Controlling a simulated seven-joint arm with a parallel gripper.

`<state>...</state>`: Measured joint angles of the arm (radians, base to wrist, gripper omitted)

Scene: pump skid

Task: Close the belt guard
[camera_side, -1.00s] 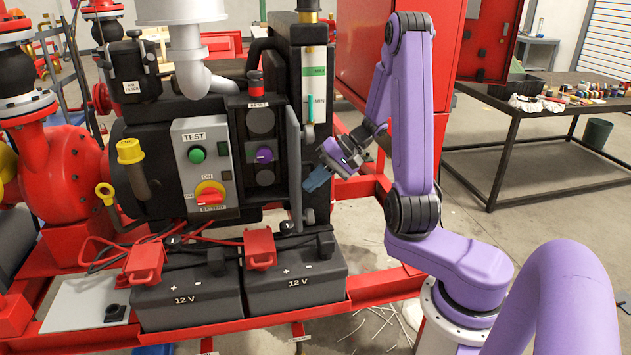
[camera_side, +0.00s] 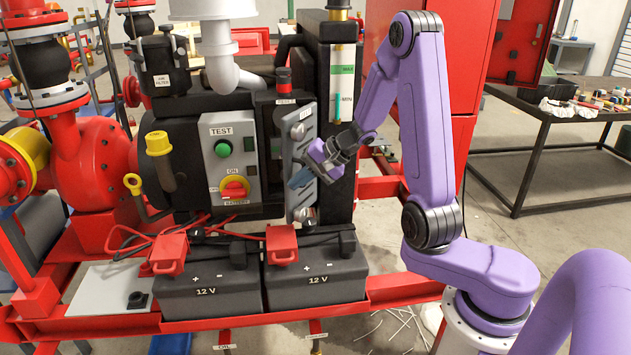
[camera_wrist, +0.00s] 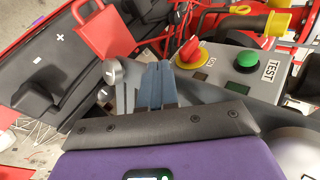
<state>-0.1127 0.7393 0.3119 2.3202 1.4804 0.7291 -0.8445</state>
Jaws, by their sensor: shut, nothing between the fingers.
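The belt guard (camera_side: 297,150) is a grey hinged panel with round knobs on the engine's right side. It stands at an angle, partly swung across the dark belt housing (camera_side: 270,130). My gripper (camera_side: 299,180) is shut and empty, with its blue-grey fingertips at the guard's outer face. They seem to touch it, but I cannot be sure of contact. In the wrist view the shut fingers (camera_wrist: 155,86) lie beside a grey edge with a knob, which looks like the guard (camera_wrist: 122,85). The guard's far side is hidden.
The control box (camera_side: 229,160) with a green button and red-yellow switch is left of the guard. Two 12 V batteries (camera_side: 317,279) with red terminal covers stand below. A red cabinet (camera_side: 430,60) is behind my arm.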

